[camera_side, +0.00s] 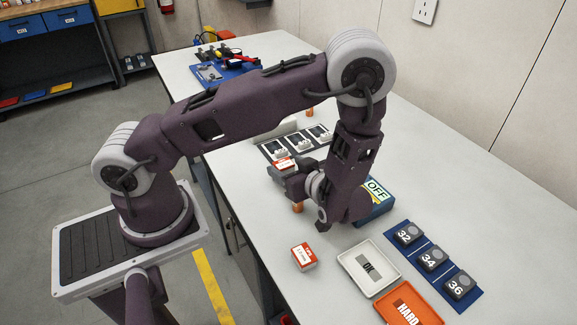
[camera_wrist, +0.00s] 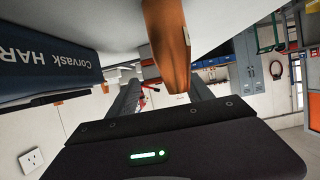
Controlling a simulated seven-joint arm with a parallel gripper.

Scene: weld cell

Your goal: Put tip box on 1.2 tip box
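In the side view, a small red-and-white tip box (camera_side: 303,257) sits on the table near its front edge; its lettering is too small to read surely. Another red-and-white box (camera_side: 284,162) shows right at my gripper (camera_side: 277,175), partly covered by it. I cannot tell whether it is held or lies behind the gripper. My gripper is low over the table, beyond the front tip box and apart from it. The wrist view shows a dark housing with a green light and an orange-brown piece (camera_wrist: 168,45), but no tip box I can make out.
A blue box (camera_side: 376,205) with an OFF sign stands right of my wrist; its side shows in the wrist view (camera_wrist: 45,60). White OK tray (camera_side: 346,268), orange HARD tray (camera_side: 425,305) and blue mat (camera_side: 432,244) with numbered blocks lie nearer. A dark mat with white pieces (camera_side: 297,141) lies behind.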

